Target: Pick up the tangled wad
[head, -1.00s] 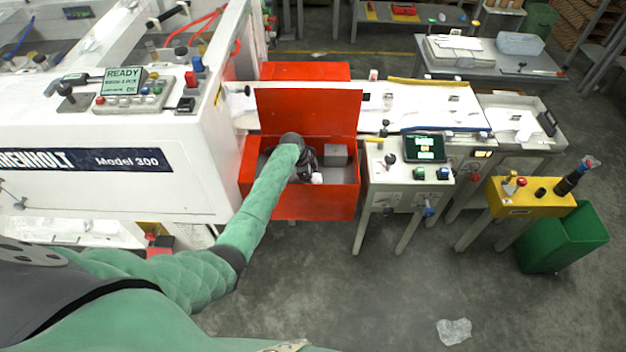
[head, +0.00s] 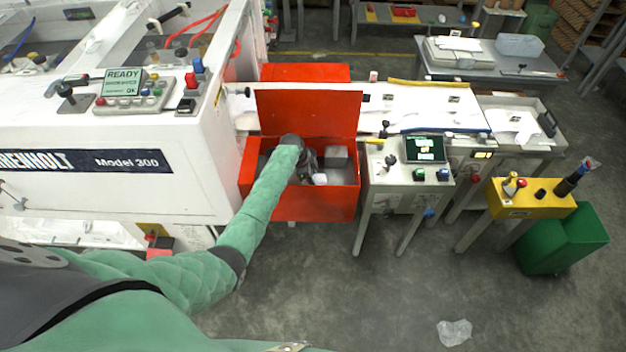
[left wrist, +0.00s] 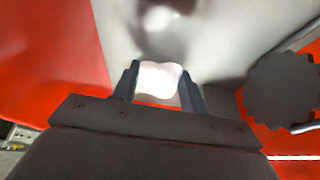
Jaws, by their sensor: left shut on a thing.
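The tangled wad (left wrist: 159,80) is a small whitish lump between the two dark fingers of my left gripper (left wrist: 158,88) in the left wrist view. The fingers are shut on it from both sides. In the head view my left gripper (head: 308,176) reaches down into the open red box, and the pale wad (head: 319,179) shows at its tip. I cannot tell whether the wad touches the box floor. My right gripper is not in view.
The red box (head: 315,207) has its lid (head: 308,113) raised behind the arm, and a grey block (head: 336,156) inside. The white machine (head: 100,190) stands left, a control stand (head: 408,170) right. Crumpled clear film (head: 454,332) lies on the open floor.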

